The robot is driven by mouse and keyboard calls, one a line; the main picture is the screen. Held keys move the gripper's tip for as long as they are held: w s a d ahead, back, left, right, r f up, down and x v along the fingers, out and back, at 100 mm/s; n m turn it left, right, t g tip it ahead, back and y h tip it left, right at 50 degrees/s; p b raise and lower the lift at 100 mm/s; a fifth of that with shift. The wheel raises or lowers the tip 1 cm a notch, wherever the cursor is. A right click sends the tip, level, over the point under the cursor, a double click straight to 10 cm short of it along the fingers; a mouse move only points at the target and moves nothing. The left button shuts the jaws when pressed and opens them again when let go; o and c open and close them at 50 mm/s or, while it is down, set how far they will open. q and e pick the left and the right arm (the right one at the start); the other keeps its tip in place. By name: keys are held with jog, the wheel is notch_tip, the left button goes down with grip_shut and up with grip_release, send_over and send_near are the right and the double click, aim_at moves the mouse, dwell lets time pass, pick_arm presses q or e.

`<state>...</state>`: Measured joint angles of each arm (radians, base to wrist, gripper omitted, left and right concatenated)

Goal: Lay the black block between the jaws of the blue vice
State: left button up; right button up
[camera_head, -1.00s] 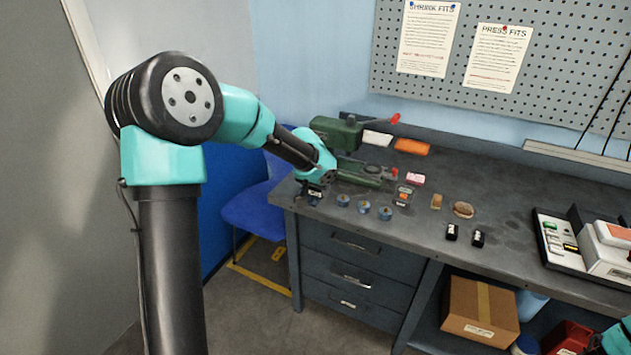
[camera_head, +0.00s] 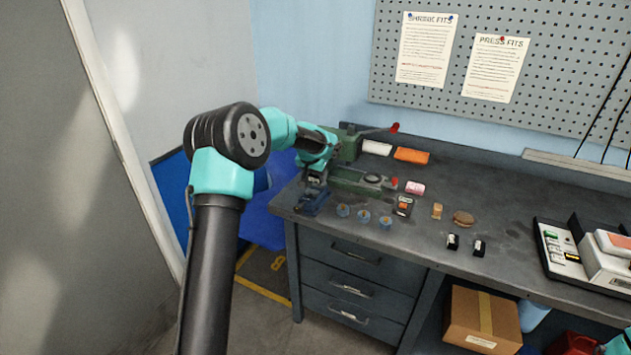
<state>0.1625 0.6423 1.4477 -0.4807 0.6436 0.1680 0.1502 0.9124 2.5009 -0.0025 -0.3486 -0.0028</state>
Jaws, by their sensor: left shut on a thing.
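The blue vice (camera_head: 309,203) stands at the left front corner of the dark bench. My left gripper (camera_head: 314,181) is just above the vice, pointing down, and is shut on a small dark thing that looks like the black block. The block is mostly hidden by the gripper and too small to see clearly. I cannot tell whether it touches the vice jaws. My right gripper is out of view; only a bit of teal arm shows at the bottom right corner.
A green machine (camera_head: 360,183) stands right behind the gripper. Several small blue round parts (camera_head: 364,216) sit right of the vice. Two small black-and-white pieces (camera_head: 453,242) lie further right. A tray (camera_head: 556,262) is at the far right.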

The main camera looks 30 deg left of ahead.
aim_at(316, 182)
pick_arm(q)
jog(key=shift+w+a, duration=0.2)
jog(key=shift+w, duration=0.2)
jog(key=shift+w+a+f, duration=0.2)
jog(key=shift+w, duration=0.1)
jog(key=shift+f, duration=1.6)
jog(key=shift+f, duration=0.6)
jog(key=o, duration=1.2)
jog(key=shift+c, duration=0.2)
jog(key=shift+r, duration=0.1)
